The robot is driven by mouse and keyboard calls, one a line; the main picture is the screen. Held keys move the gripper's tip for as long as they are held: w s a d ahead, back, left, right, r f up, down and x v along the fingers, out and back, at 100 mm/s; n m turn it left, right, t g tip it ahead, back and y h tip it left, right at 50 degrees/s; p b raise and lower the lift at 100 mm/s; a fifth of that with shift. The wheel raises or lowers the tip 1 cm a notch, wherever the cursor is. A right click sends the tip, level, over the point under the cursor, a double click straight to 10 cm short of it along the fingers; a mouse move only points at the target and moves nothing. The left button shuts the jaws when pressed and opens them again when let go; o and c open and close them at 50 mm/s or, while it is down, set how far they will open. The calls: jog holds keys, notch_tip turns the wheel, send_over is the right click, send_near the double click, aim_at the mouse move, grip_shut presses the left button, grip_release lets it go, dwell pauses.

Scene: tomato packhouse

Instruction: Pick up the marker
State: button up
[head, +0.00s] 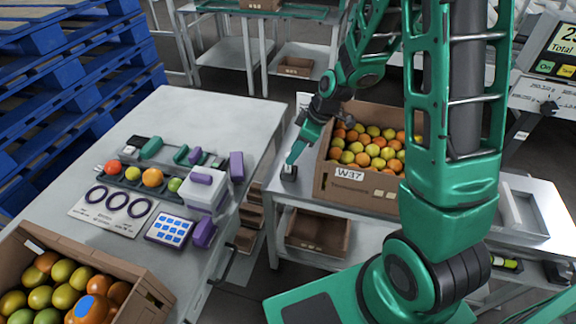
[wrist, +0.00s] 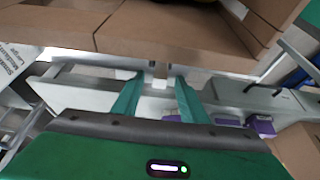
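My gripper (head: 293,158) reaches down at the left front of the carton marked W37, above the edge of the metal table. In the wrist view its two green fingers (wrist: 159,78) are spread apart. A small dark and grey upright object (head: 288,173) stands on the table right at the fingertips. In the wrist view a small grey piece (wrist: 160,71) shows between the tips, not clearly touching either finger. I cannot tell for sure whether this object is the marker or its holder. No other marker can be made out with certainty.
The W37 carton (head: 347,188) of tomatoes stands close beside my gripper. A grey bench (head: 225,122) at left holds a sorting tray, a ring card (head: 113,209), a blue-square pad (head: 170,229) and purple-and-white boxes. A tomato crate (head: 60,243) is at front left, blue pallets (head: 85,75) behind.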

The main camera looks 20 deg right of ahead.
jog(key=shift+x, duration=2.65)
jog(key=shift+d, duration=0.1)
grip_shut()
